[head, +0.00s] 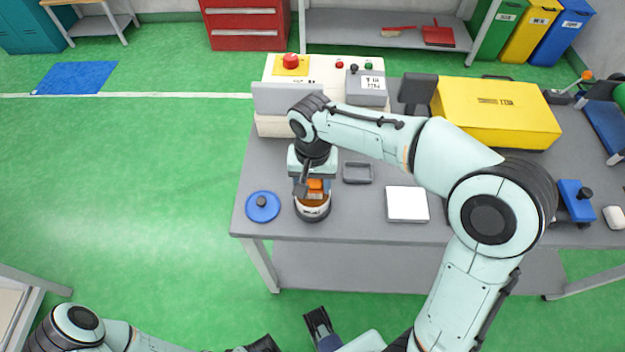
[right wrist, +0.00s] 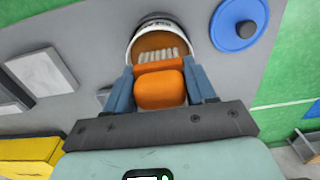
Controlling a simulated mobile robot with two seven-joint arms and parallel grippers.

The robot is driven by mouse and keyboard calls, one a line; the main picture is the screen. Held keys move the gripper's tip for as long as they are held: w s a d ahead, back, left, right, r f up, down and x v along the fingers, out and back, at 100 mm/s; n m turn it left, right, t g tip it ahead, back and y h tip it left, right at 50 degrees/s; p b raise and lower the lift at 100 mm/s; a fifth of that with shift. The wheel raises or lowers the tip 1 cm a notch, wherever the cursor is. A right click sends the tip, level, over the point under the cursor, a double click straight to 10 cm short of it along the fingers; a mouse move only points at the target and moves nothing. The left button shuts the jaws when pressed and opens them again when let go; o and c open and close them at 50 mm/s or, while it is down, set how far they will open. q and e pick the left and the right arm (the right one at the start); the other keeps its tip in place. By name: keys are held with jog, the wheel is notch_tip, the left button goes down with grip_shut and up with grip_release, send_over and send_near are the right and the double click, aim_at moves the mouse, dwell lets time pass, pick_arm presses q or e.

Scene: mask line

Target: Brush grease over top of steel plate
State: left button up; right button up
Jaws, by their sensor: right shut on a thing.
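My right gripper (head: 313,186) is shut on an orange-handled brush (right wrist: 160,88), which sits between its blue fingers in the right wrist view. The brush's pale bristles point into an open round tin (head: 313,212) with brownish contents; it also shows in the right wrist view (right wrist: 133,52). Whether the bristles touch the contents cannot be told. A pale square plate (head: 407,204), probably the steel plate, lies flat on the bench to the right of the tin. My left arm shows at the bottom left; dark parts at the bottom edge may be its gripper, but its jaws are unclear.
A blue lid (head: 262,207) with a dark knob lies left of the tin on the grey bench (head: 277,228). A small grey tray (head: 357,173) is behind and right. A control box (head: 283,80) and a yellow case (head: 493,112) stand at the back. Bare bench surrounds the plate's left side.

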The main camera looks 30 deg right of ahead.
pick_arm(q)
jog(key=shift+f, duration=0.15)
pick_arm(e)
jog(key=shift+f, duration=0.2)
jog(key=shift+f, duration=0.1)
dwell(0.8)
pick_arm(q)
jog(key=shift+r, duration=0.2)
pick_arm(e)
notch_tip(320, 180, up, 7)
jog(key=p, duration=0.5)
jog(key=shift+p, duration=0.35)
pick_arm(q)
jog(key=r, duration=0.2)
jog(key=w+r, duration=0.1)
jog(key=r, duration=0.2)
jog(key=shift+w+r, duration=0.3)
jog(key=shift+w, duration=0.1)
